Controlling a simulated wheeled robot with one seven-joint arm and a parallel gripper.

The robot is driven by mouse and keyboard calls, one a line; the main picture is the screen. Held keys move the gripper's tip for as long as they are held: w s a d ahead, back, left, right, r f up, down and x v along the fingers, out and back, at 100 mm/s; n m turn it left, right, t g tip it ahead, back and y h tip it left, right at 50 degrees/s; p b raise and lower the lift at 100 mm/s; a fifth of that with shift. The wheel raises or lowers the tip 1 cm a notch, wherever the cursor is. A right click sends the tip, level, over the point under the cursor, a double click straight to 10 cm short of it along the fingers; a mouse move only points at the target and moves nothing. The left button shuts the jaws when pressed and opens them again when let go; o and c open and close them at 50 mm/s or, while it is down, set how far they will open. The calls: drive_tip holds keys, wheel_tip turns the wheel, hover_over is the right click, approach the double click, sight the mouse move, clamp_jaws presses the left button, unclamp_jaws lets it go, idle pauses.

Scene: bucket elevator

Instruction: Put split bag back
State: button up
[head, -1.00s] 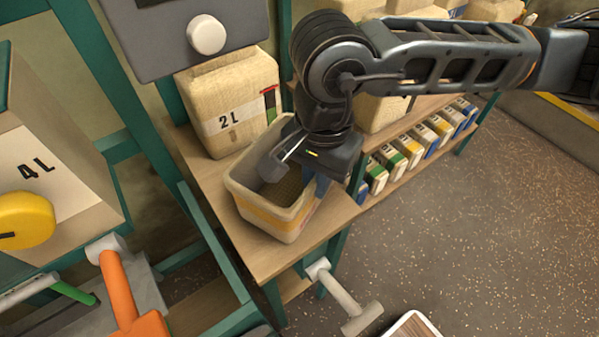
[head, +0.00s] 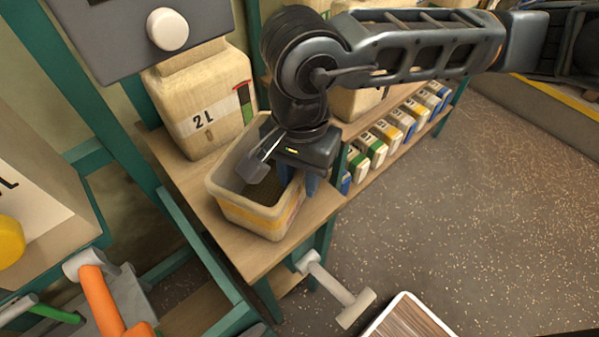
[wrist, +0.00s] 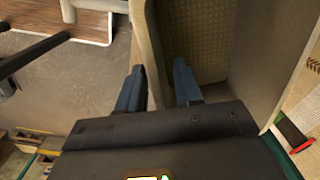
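A cream open-topped bin (head: 262,218) with a yellow band stands on the wooden shelf; no split bag can be made out for sure. A full cream bag marked 2L (head: 200,92) stands upright behind it. My gripper (head: 302,186) points down at the bin's right wall in the head view, partly hiding it. In the wrist view my gripper (wrist: 160,68) is open, with its two blue fingers on either side of the bin wall (wrist: 150,40). A gap shows between the wall and the inner finger. The bin's inside (wrist: 198,35) shows a brown textured floor.
The wooden shelf (head: 200,215) has green posts. Several small cartons (head: 378,150) line a lower shelf to the right. An orange-handled lever (head: 98,295) and a grey lever (head: 330,283) stick out at the front. The speckled floor (head: 460,190) is open at right.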

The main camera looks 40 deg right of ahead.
drive_tip(key=shift+r, duration=0.1)
drive_tip(key=shift+r+p, duration=0.2)
drive_tip(key=shift+p, duration=0.15)
wheel_tip(320, 180, up, 11)
drive_tip(key=shift+w+d+r+b, duration=0.1)
drive_tip(key=shift+d+b, duration=0.05)
drive_tip(key=shift+b, duration=0.15)
drive_tip(key=shift+r, duration=0.25)
